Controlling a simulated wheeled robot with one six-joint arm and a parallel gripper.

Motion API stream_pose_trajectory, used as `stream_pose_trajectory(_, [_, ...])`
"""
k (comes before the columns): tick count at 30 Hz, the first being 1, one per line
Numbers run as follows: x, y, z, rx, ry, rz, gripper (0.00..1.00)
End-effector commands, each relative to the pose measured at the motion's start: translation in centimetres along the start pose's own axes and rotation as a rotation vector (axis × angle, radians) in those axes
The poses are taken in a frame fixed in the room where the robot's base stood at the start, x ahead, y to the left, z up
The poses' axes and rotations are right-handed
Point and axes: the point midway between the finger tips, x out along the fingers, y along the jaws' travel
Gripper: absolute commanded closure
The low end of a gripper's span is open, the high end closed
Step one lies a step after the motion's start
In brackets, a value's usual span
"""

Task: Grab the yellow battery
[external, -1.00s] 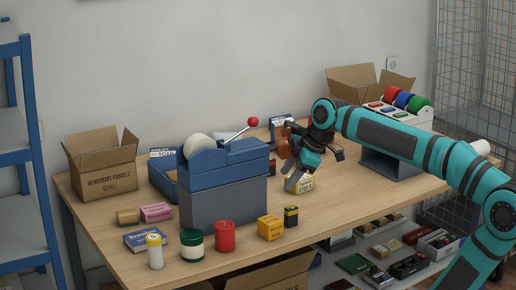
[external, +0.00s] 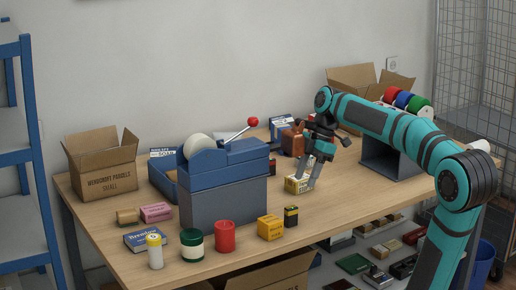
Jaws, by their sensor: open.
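A small upright block with a dark top and a yellow band, which looks like the yellow battery (external: 291,217), stands near the table's front edge. It is just right of a yellow box (external: 269,228). My gripper (external: 304,182) points down, open, behind and slightly right of the battery. Its fingers are at a small cream and yellow box (external: 294,186) and partly cover it. I cannot tell whether they touch that box. The battery is clear of the fingers.
A blue-grey lever machine (external: 225,185) stands left of my gripper. A red cylinder (external: 224,237), a green and white jar (external: 192,245) and a yellow-topped white cylinder (external: 155,252) line the front. Bare tabletop (external: 345,200) lies right of the battery.

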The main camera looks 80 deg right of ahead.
Motion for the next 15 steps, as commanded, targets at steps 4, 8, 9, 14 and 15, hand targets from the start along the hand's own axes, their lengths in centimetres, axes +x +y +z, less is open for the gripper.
stream_pose_trajectory(4, [2.8, -0.1, 0.0, 0.000, 0.000, -0.003, 0.55])
stream_pose_trajectory(8, [5.0, -0.1, 0.0, 0.000, 0.000, -0.002, 0.55])
stream_pose_trajectory(9, [5.6, -0.1, 0.0, 0.000, 0.000, -0.002, 0.55])
stream_pose_trajectory(14, [7.2, 0.0, 0.0, 0.000, -0.001, -0.001, 0.55])
stream_pose_trajectory(15, [7.4, 0.0, 0.0, 0.000, -0.001, 0.000, 0.55])
